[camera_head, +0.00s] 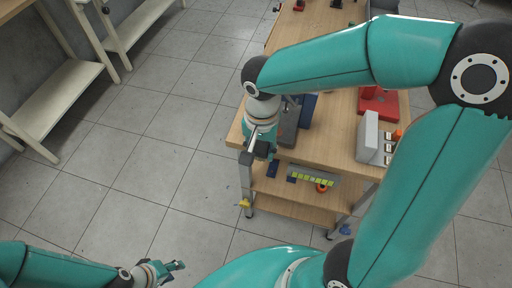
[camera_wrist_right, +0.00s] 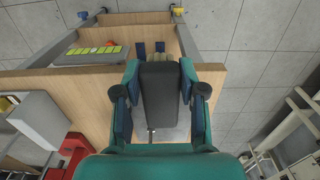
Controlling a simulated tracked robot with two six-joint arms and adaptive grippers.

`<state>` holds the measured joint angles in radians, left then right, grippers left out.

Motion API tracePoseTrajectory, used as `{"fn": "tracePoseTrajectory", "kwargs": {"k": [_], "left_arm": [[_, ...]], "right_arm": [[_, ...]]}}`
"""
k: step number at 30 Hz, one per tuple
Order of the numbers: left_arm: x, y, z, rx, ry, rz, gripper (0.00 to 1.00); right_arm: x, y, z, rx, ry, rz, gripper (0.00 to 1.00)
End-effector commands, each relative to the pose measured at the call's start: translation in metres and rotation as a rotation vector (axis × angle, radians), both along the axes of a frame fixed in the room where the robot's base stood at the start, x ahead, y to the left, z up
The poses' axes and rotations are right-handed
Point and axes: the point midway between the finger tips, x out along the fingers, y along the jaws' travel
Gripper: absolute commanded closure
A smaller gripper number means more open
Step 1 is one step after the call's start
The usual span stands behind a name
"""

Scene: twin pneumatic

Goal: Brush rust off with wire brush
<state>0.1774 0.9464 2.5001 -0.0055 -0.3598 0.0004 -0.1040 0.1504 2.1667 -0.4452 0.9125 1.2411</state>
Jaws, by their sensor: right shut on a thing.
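My right gripper (camera_head: 262,150) is over the near left corner of the wooden workbench (camera_head: 335,110). In the right wrist view, its two teal fingers with blue pads (camera_wrist_right: 160,95) are closed around a long dark grey block, which looks like the wire brush (camera_wrist_right: 160,88). I cannot make out a rusty part. My left gripper (camera_head: 176,267) is low at the bottom left, away from the bench; its finger opening is too small to judge.
A grey box with switches (camera_head: 369,138) and a red device (camera_head: 378,103) stand on the bench's right side. The lower shelf (camera_head: 290,205) holds a tray with yellow-green pieces (camera_head: 314,178) and an orange roll (camera_head: 322,186). Tiled floor left of the bench is clear.

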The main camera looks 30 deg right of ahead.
Motion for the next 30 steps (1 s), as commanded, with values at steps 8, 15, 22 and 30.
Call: {"fn": "tracePoseTrajectory", "kwargs": {"k": [8,15,22,30], "left_arm": [[0.001,0.0,-0.011,0.0,-0.001,-0.001,0.6],[0.001,0.0,-0.015,0.0,-0.001,-0.001,0.6],[0.001,0.0,-0.015,0.0,-0.001,-0.001,0.6],[0.001,0.0,-0.015,0.0,-0.001,-0.001,0.6]], "right_arm": [[0.009,-0.021,-0.02,0.0,0.0,-0.02,0.9],[0.022,-0.037,-0.031,0.0,-0.001,-0.021,0.9],[0.031,-0.049,-0.033,0.0,0.0,-0.02,0.9],[0.035,-0.054,-0.033,-0.001,-0.001,-0.019,0.9]]}}
